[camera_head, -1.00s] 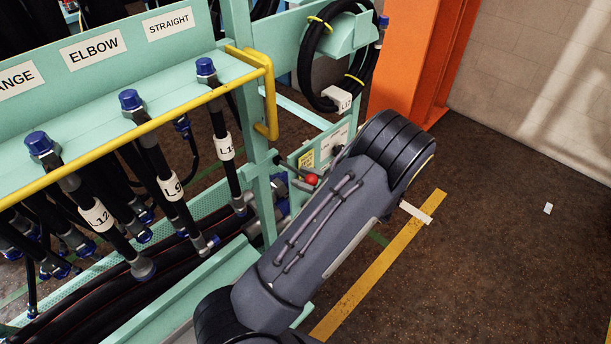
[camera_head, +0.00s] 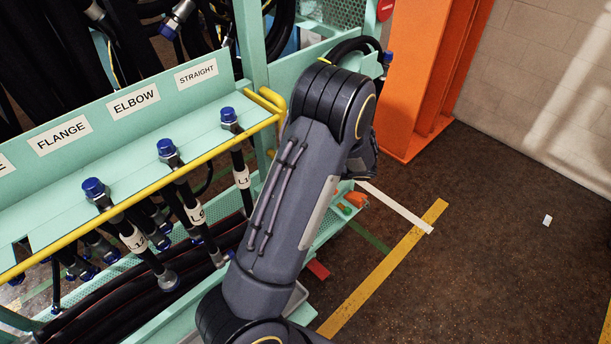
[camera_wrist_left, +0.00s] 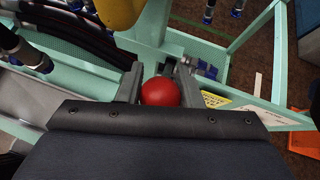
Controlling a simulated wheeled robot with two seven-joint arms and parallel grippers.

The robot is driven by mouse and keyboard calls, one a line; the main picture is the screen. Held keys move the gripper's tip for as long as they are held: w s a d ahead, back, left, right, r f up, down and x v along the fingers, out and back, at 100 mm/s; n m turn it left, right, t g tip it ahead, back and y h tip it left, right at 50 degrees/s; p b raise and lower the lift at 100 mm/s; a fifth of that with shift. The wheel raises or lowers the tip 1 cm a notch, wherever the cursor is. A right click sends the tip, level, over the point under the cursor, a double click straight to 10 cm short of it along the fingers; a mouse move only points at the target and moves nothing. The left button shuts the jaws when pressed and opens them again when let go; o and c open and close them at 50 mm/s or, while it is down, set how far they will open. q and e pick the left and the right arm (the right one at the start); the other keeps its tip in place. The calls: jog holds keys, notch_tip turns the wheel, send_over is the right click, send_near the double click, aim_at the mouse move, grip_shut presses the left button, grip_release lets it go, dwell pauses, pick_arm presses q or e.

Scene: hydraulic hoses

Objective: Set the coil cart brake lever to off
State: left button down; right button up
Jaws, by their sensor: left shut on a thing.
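The brake lever's round red knob (camera_wrist_left: 160,92) sits between the two grey fingers of my left gripper (camera_wrist_left: 157,86) in the left wrist view. The fingers are shut on it from both sides. The lever's shaft below the knob is mostly hidden, so its setting cannot be read. A yellow label (camera_wrist_left: 214,98) shows just right of the knob on the teal frame. In the head view my left arm covers the knob and the gripper. The teal cart (camera_head: 190,125) carries hanging hoses. My right gripper is in neither view.
A yellow rail (camera_head: 150,191) runs along the hose shelf, left of my arm. An orange column (camera_head: 425,80) stands behind, to the right. Black coiled hose (camera_head: 352,46) hangs just beyond my arm. The brown floor (camera_head: 490,240) at the right is mostly clear.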

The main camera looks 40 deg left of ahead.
pick_arm(q)
jog(key=shift+a+r, duration=0.45)
jog(key=shift+a, duration=0.2)
jog(key=c, duration=1.4)
grip_release()
jog(key=shift+c, duration=0.2)
jog(key=o, duration=0.4)
jog(key=shift+w+a+f, duration=0.1)
jog(key=shift+f, duration=0.05)
